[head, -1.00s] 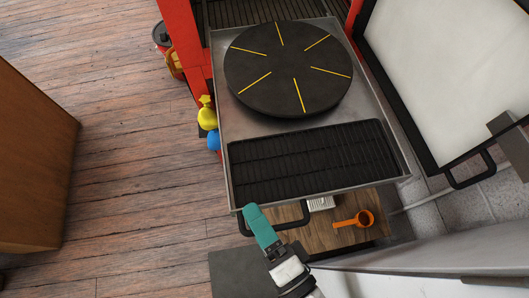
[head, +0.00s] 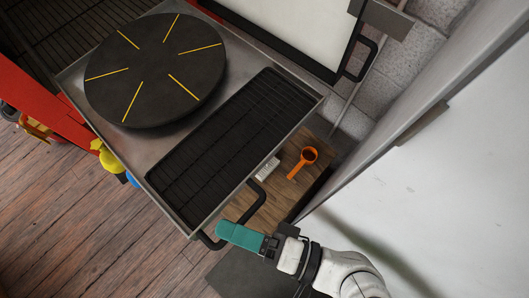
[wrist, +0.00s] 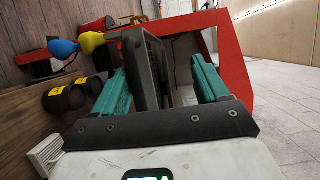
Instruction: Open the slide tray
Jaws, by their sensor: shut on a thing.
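The slide tray (head: 82,78) is a grey metal tray and juts out from the red frame. It carries a black round plate with yellow lines and a black ribbed mat. Its black bar handle (head: 256,203) is on its near edge. My gripper (head: 222,231), with teal fingers, is at this handle and is shut on it. In the wrist view a dark upright part, apparently the handle (wrist: 150,65), stands between the two fingers of my gripper (wrist: 158,75). The fingers hide part of the handle in the head view.
Below the tray, a wooden surface (head: 255,222) holds an orange scoop (head: 302,163) and a small white object (head: 267,169). A white-faced, black-framed panel (head: 300,25) stands beyond the tray. A white wall or panel (head: 450,190) is close on the right. Wooden floor lies open at left.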

